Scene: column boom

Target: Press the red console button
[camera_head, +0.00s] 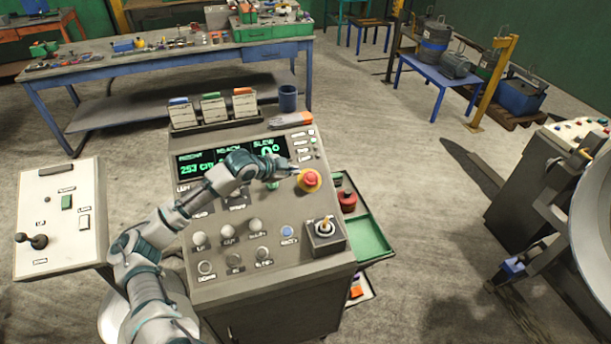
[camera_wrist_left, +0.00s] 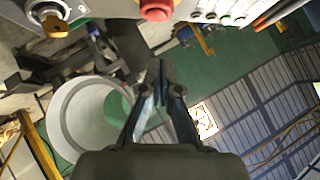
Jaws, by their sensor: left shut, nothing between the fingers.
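The red console button (camera_head: 309,178) is a round mushroom head on a yellow base, at the upper right of the sloped grey console (camera_head: 290,255). My left gripper (camera_head: 292,168) is shut and empty, just left of the button and over the console face. In the left wrist view the closed fingertips (camera_wrist_left: 160,65) point up toward the red button (camera_wrist_left: 156,9), which is cut by the top edge. A gap shows between them there. Whether the fingertips touch the console cannot be told. My right gripper is not in view.
A joystick box (camera_head: 325,236) sits at the console's lower right. Knobs and a blue button (camera_head: 288,231) lie below the displays, which my arm partly covers. Gloves (camera_head: 291,119) and a blue cup (camera_head: 288,98) are at the console's top edge.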

